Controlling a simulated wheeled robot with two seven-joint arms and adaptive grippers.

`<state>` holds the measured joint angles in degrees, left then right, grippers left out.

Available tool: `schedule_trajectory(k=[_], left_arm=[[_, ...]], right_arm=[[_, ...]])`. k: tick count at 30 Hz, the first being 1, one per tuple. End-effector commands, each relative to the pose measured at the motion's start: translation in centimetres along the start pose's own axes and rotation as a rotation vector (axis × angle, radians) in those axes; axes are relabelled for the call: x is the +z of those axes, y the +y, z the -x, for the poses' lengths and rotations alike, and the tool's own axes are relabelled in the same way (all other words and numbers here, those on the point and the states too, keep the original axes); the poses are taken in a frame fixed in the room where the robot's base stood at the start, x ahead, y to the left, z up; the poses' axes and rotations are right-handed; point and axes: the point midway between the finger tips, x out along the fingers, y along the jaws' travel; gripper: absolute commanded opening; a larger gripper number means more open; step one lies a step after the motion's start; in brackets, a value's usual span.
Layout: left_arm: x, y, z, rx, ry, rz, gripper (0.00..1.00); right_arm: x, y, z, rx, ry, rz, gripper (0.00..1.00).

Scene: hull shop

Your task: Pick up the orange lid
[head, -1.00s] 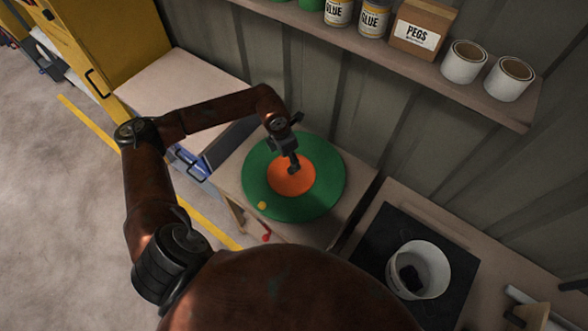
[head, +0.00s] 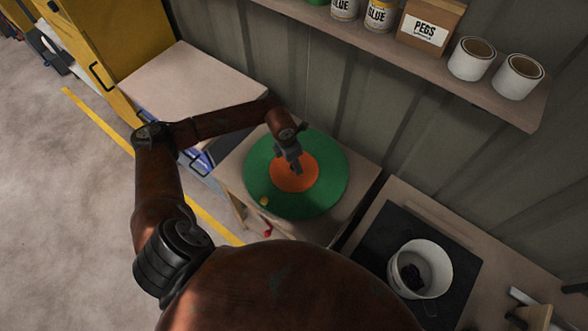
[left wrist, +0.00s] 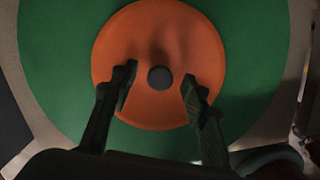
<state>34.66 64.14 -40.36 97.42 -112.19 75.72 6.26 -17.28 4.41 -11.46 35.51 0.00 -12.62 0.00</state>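The orange lid (head: 294,173) is a flat disc lying on a larger round green disc (head: 262,193) on a small wooden table. In the left wrist view the orange lid (left wrist: 158,35) has a dark round knob (left wrist: 159,79) at its middle, with the green disc (left wrist: 262,60) around it. My left gripper (head: 296,168) is over the lid; in the left wrist view its fingers (left wrist: 158,82) are open, one on each side of the knob, with gaps between. Whether the fingertips are at knob height is hard to tell. My right gripper is not in view.
A white bucket (head: 420,269) with a dark thing inside stands on a black mat (head: 376,243) at right. A shelf (head: 430,75) with cans and a pegs box overhangs the back.

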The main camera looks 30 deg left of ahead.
Motion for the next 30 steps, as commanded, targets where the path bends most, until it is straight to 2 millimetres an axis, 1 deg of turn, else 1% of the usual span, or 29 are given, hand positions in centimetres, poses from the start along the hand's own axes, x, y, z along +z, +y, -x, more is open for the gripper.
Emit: schedule_trajectory(k=[1, 2, 17, 26, 30], left_arm=[[0.0, 0.01, 0.02, 0.0, 0.0, 0.0, 0.37], [0.0, 0.01, 0.02, 0.0, 0.0, 0.0, 0.35], [0.0, 0.01, 0.04, 0.0, 0.0, 0.0, 0.01], [0.03, 0.02, 0.14, 0.0, -0.001, 0.0, 0.0], [0.14, 0.08, 0.83, 0.002, -0.001, 0.0, 0.0]], right_arm=[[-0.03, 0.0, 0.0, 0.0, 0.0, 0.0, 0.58], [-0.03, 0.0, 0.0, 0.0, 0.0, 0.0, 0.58], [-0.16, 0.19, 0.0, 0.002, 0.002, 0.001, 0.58], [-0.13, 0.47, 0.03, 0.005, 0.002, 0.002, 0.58], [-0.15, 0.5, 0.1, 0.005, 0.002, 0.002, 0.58]])
